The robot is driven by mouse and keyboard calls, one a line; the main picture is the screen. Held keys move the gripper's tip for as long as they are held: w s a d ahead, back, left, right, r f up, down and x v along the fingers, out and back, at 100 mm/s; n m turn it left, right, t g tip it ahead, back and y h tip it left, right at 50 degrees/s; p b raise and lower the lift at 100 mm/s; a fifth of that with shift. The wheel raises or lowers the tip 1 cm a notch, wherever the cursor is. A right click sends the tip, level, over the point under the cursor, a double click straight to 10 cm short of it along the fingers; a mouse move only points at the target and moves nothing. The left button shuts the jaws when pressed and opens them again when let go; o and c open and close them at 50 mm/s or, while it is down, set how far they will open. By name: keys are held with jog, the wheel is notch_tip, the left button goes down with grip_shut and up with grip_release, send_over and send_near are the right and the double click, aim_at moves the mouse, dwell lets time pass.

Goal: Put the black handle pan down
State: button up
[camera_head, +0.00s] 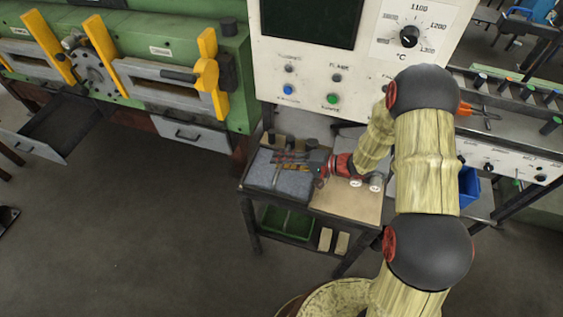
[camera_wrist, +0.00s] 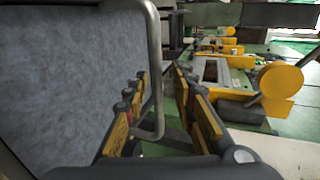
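A grey speckled slab in a dark tray-like frame (camera_head: 276,171) lies on the left part of a small cart; no other pan is clear to me. Its grey face (camera_wrist: 70,80) fills the left of the wrist view. A bent metal bar handle (camera_wrist: 155,50) runs along its edge. My gripper (camera_head: 305,162) is low over the slab's right side, pointing left. In the wrist view, my gripper's fingers (camera_wrist: 161,78) stand apart with a visible gap. The bar passes between them, closer to the left finger; I cannot tell whether it touches. A black handle is not clearly visible.
The cart's tan board (camera_head: 345,204) is bare on its right. A green bin (camera_head: 288,222) sits on the lower shelf. A white control panel (camera_head: 340,75) stands behind. A green furnace (camera_head: 160,45) with yellow levers and an open black drawer (camera_head: 55,125) is left. Floor between is clear.

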jog(key=v, duration=1.2)
jog(key=s+a+r+n+g+h, duration=0.3)
jog(key=s+r+n+g+h, duration=0.15)
jog(key=s+r, duration=0.8)
jog(key=s+d+r+t+h, duration=0.5)
jog(key=s+d+r+h, duration=0.3)
jog(key=s+r, duration=0.3)
notch_tip(320, 180, up, 2)
jog(key=shift+s+d+r+h, duration=0.2)
jog(key=shift+d+h, duration=0.15)
jog(key=shift+d, duration=0.05)
jog(key=shift+f+m, duration=0.1)
jog(key=shift+m, duration=0.15)
notch_tip(320, 180, down, 6)
jog(key=b, duration=0.6)
jog(key=shift+f, duration=0.25)
